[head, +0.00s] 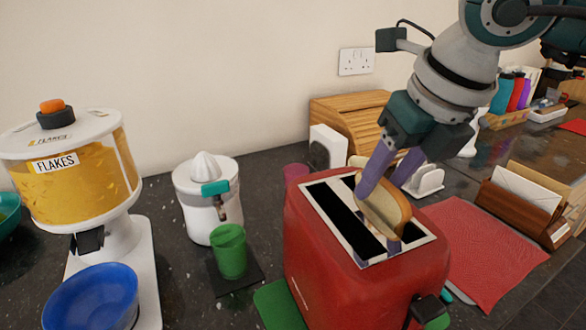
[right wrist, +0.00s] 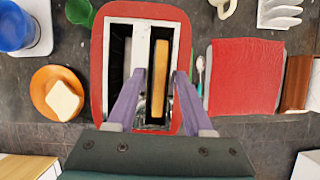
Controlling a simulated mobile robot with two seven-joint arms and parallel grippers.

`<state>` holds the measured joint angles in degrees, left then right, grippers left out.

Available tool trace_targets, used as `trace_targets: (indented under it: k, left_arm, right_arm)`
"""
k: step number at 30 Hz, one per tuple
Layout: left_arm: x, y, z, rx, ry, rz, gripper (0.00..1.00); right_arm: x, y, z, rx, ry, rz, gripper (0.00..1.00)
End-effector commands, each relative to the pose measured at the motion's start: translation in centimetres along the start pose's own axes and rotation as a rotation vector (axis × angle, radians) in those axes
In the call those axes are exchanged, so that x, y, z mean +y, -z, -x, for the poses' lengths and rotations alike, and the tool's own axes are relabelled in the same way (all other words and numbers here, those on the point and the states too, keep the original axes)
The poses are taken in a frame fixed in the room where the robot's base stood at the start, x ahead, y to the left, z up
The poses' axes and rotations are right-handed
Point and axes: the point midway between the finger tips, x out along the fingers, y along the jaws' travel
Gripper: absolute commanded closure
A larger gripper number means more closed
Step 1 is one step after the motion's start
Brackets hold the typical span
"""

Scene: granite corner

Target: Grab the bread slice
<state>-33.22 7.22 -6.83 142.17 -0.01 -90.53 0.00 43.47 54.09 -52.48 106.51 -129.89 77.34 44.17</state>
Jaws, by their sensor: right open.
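A bread slice (head: 388,208) stands upright in one slot of the red toaster (head: 325,235), its top sticking out. In the right wrist view the slice (right wrist: 160,85) shows edge-on in the right-hand slot of the toaster (right wrist: 97,65); the other slot looks empty and dark. My right gripper (head: 384,180) is open above the toaster, pointing down. In the right wrist view its purple fingers (right wrist: 160,76) lie on either side of the slice, with gaps. Contact cannot be told. My left gripper is not in view.
A green cup (head: 230,252), a white juicer (head: 205,190) and a flakes dispenser (head: 75,180) stand left of the toaster. A red mat (head: 480,250) lies to its right. Another bread slice (right wrist: 64,101) lies on an orange plate (right wrist: 42,82). A wooden bread box (head: 345,115) stands behind.

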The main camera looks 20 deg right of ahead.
Motion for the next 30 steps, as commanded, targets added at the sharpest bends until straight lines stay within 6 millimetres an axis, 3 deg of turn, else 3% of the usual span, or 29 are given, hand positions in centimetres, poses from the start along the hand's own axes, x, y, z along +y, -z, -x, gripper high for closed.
trace_targets:
  k: [9, 23, 30]
  left_arm:
    - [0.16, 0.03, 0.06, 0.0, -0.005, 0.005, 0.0]
    - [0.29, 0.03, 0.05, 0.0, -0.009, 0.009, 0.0]
    - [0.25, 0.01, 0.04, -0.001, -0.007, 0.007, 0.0]
  right_arm:
    - [0.02, 0.07, -0.84, 0.0, 0.0, 0.001, 0.49]
    - [0.01, 0.05, -0.78, 0.0, -0.001, 0.0, 1.0]
    - [0.01, 0.05, -0.78, 0.0, -0.001, 0.0, 1.0]
